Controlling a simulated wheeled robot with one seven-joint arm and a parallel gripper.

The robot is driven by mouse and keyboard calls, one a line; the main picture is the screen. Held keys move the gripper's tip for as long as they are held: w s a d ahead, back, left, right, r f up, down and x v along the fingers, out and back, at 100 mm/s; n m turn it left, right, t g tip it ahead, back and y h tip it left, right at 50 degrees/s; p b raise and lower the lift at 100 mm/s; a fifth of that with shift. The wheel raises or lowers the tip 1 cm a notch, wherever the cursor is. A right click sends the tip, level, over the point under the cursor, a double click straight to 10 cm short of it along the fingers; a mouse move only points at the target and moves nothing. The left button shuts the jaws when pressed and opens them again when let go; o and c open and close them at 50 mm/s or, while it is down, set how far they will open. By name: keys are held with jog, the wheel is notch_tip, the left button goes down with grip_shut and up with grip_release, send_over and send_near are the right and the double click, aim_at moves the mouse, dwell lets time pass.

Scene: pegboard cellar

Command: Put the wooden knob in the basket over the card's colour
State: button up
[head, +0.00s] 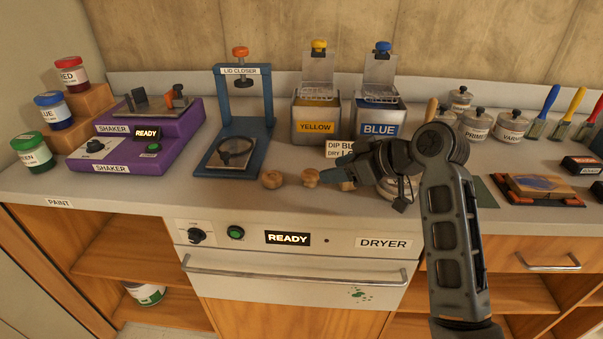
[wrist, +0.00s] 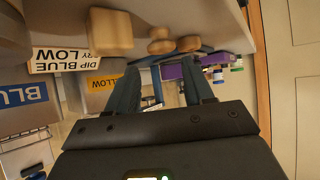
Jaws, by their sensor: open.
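The card (head: 338,148) reads "DIP BLUE" above a "DRY" line, partly covered in the head view. A wire basket (head: 380,92) hangs over the blue tank (head: 380,127), and another (head: 317,95) over the yellow tank (head: 316,126). My gripper (head: 328,176) is open and low beside the knobs. In the wrist view, a knob (wrist: 160,40) shows beyond the fingers (wrist: 163,78), nothing between them.
The blue lid closer (head: 242,115) and purple shaker (head: 150,135) stand left. Lidded tins (head: 477,124), brushes (head: 543,110) and a tray (head: 540,190) are at right. The dryer (head: 290,255) is below the counter's front edge. Counter in front of the lid closer is clear.

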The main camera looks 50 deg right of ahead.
aim_at(315, 175)
jog(key=x, duration=0.7)
jog(key=shift+a+f+p, duration=0.1)
jog(key=shift+f+p, duration=0.1)
jog(key=shift+p, duration=0.1)
jog(key=shift+c, duration=0.3)
jog(key=c, duration=0.7)
